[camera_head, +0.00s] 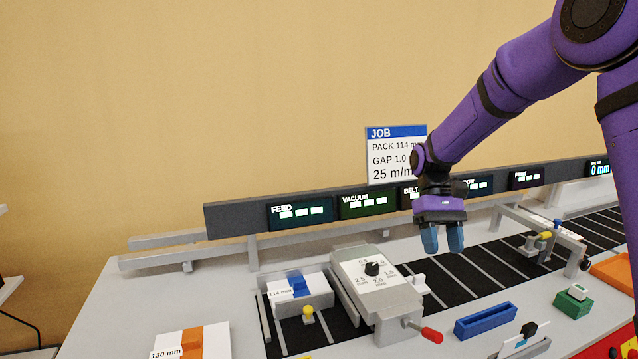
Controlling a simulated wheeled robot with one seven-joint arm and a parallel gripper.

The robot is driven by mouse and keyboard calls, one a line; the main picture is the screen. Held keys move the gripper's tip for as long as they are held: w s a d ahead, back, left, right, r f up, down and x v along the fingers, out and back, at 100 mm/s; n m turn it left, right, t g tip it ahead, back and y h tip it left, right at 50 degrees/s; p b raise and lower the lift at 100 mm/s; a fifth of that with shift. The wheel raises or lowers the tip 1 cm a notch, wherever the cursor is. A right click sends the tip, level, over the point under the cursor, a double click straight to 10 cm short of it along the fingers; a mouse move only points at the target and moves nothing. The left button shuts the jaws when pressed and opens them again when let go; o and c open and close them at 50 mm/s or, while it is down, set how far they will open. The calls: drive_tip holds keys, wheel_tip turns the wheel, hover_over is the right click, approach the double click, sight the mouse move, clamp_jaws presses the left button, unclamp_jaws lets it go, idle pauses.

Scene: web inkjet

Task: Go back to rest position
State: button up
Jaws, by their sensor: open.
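My gripper (442,240) hangs from my purple arm, its two blue fingers pointing down and apart, with nothing visible between them. It is above the black striped belt (470,276), right of the dial box (371,290). The dial box has a black knob on a white scale and a red-tipped handle at its front. My arm reaches in from the upper right and hides part of the job sign (392,158) and some of the display panel.
A grey display bar (235,219) runs behind the belt. A feeder marked 114 mm (305,303) stands left of the dial box. A 130 mm block (205,341) lies front left. A blue tray (485,320), green button box (573,302) and orange tray (615,270) are at right.

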drive_tip(key=s+d+r+m+t, duration=0.1)
drive_tip(key=s+d+r+t, duration=0.15)
drive_tip(key=s+r, duration=0.35)
drive_tip(key=s+d+r+t, duration=0.1)
drive_tip(key=s+r+t, duration=0.3)
drive_tip(key=s+r, duration=0.25)
drive_tip(key=s+d+r+m+t, duration=0.1)
drive_tip(key=s+t, duration=0.5)
drive_tip(key=s, duration=0.7)
drive_tip(key=shift+s+d+r+m, duration=0.25)
drive_tip(key=shift+d+r+m, duration=0.05)
drive_tip(key=shift+d, duration=0.05)
